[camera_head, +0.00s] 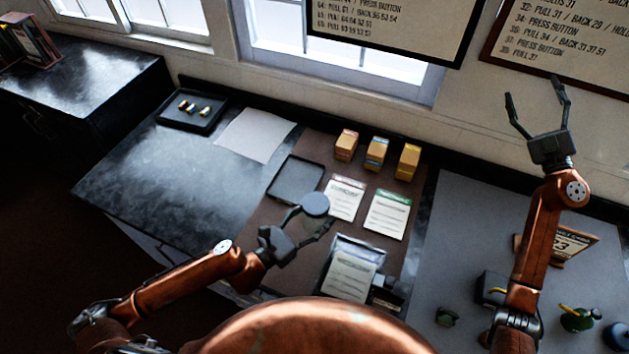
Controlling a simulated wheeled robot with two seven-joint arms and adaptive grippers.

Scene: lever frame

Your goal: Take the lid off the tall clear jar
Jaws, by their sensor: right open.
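The tall clear jar (313,222) stands on the brown mat near the middle of the head view, mostly hidden by my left gripper. Its round grey-blue lid (315,204) sits on top. My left gripper (312,220) has its fingers apart, one on each side of the jar just below the lid. I cannot tell whether they touch the glass. My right gripper (537,103) is raised at the far right, in front of the wall, open and empty, far from the jar.
A dark empty tray (296,178) lies behind the jar. A black tray (192,112) with small items and a paper sheet (255,134) are at the left. The counter's left part is bare.

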